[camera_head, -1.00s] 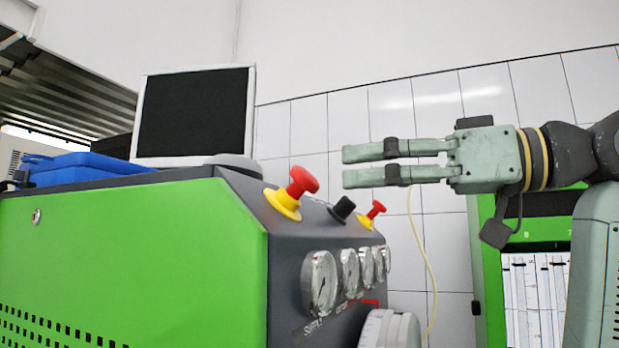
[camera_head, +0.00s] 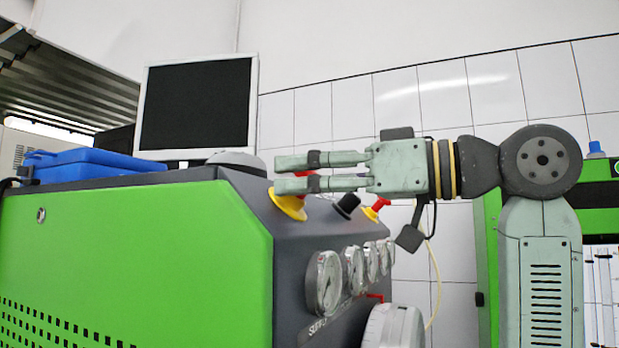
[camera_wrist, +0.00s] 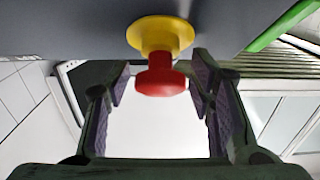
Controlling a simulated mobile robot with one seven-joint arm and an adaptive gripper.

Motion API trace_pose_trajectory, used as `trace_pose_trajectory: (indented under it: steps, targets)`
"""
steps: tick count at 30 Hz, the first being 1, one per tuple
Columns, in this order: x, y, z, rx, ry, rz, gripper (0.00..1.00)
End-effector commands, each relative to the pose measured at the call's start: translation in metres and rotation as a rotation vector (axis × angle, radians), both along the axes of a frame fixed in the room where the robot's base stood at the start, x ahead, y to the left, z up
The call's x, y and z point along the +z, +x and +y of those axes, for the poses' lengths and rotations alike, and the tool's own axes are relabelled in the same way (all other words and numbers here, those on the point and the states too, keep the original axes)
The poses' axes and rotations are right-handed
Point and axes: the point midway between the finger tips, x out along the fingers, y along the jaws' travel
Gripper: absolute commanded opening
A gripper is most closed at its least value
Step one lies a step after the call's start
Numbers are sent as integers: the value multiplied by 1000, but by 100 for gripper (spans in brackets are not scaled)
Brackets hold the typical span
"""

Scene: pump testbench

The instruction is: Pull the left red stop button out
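The left red stop button has a yellow base (camera_head: 288,204); in the head view its red head (camera_head: 305,174) is mostly hidden behind my fingers. In the wrist view the red head (camera_wrist: 160,77) stands out from its yellow collar (camera_wrist: 160,35), between my two fingers, with gaps on both sides. My gripper (camera_head: 276,174) is open, its fingers on either side of the red head without visible contact. It also shows in the wrist view (camera_wrist: 158,80). A second, right red button (camera_head: 381,204) on a yellow base sits farther along the panel.
A black knob (camera_head: 346,206) sits between the two red buttons. Several round gauges (camera_head: 325,283) are on the dark panel face below. A monitor (camera_head: 197,105) and a blue case (camera_head: 92,164) stand on top of the green bench (camera_head: 130,250).

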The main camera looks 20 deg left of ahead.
Motion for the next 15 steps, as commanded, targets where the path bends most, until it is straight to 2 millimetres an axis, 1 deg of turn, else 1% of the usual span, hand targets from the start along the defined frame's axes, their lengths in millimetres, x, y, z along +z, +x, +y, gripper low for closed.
trace_pose_trajectory:
  steps: [1,2,15]
  targets:
    - [0,0,0,0,0,0,43]
    - [0,0,0,0,0,0,41]
    - [0,0,0,0,0,0,12]
